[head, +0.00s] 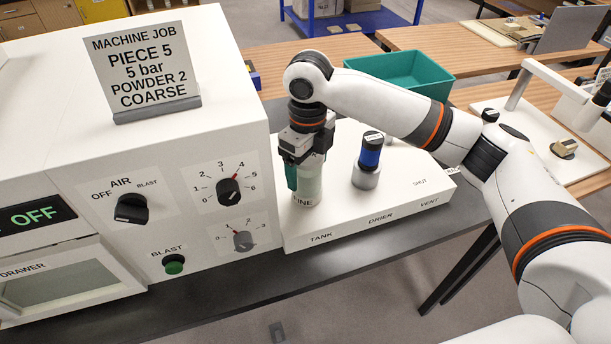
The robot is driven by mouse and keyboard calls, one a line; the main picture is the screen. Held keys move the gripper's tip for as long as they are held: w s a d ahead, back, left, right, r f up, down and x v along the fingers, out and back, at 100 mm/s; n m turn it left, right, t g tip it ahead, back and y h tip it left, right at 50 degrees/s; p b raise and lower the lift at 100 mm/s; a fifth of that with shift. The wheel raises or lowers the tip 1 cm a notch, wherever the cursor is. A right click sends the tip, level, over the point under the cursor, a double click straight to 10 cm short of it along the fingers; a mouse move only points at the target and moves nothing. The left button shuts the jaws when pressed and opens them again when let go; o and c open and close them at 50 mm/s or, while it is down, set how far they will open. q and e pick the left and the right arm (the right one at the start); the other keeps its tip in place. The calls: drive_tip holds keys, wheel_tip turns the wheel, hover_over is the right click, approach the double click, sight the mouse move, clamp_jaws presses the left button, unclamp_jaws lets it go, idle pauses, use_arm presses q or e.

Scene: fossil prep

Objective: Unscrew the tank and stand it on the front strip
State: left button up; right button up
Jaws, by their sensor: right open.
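The tank (309,187) is a pale grey-green cylinder, standing upright at the TANK label on the white side unit (340,222). Its label is partly hidden and reads "INE". My right gripper (304,162) points down over the tank's upper part, with its fingers open beside it. The gripper hides the tank's top, and contact cannot be told. The dark front strip (350,262) of the bench runs before the machine and the side unit, and its visible part is bare. My left gripper is out of view.
A blue-and-black drier (369,158) stands close right of the tank. The white machine (210,130) with knobs and a job sign (145,70) rises at left. A green bin (405,72) sits behind my right arm.

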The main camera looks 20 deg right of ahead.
drive_tip(key=shift+r+p, duration=1.85)
drive_tip(key=shift+p, duration=0.35)
drive_tip(key=shift+f, duration=0.1)
